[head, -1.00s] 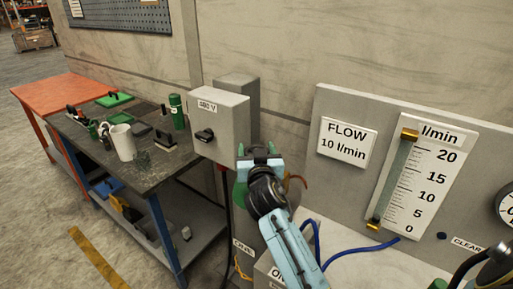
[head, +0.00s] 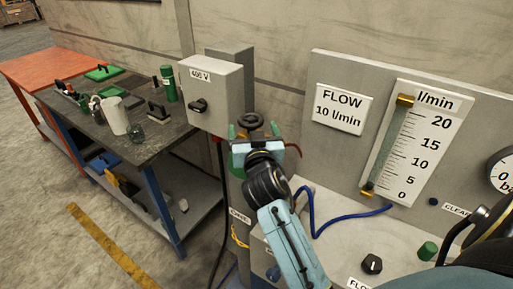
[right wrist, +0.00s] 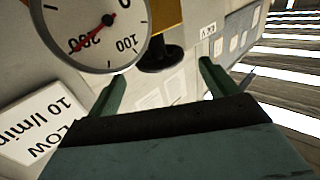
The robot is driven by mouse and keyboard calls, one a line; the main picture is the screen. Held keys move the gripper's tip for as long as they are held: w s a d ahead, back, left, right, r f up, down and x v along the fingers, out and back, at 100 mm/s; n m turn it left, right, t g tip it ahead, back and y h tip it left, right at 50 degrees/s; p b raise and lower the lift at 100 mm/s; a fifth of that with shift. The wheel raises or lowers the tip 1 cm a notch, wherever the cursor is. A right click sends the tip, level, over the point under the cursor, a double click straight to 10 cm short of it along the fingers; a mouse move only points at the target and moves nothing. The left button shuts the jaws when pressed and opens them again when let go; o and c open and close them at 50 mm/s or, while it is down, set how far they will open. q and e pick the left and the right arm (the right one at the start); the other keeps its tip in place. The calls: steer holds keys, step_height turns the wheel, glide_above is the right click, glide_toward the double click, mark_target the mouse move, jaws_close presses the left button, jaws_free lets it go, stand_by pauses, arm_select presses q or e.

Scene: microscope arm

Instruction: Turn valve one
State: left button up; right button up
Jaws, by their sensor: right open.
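My right gripper (head: 254,131) is open, its green fingers apart and nothing held between them. A dark round knob (head: 251,120) shows just beyond the fingers in the head view, in front of the grey switch box; I take it as valve one, though no number is readable on it. In the right wrist view a black knob (right wrist: 160,56) sits under a brass body (right wrist: 168,16), between and beyond the open fingers (right wrist: 162,72). I cannot tell whether the fingers touch it. My left gripper is not in view.
A round gauge (right wrist: 92,28) is beside the brass body. A 400 V box (head: 211,95) with a black switch stands left of the gripper. The flow panel (head: 330,70) and blue hose (head: 345,220) are to the right. A workbench (head: 150,140) with a mug is left.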

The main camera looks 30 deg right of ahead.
steer(key=v, duration=0.7)
steer(key=shift+s+b, duration=0.25)
steer(key=shift+b, duration=0.2)
steer(key=shift+a+f, duration=0.1)
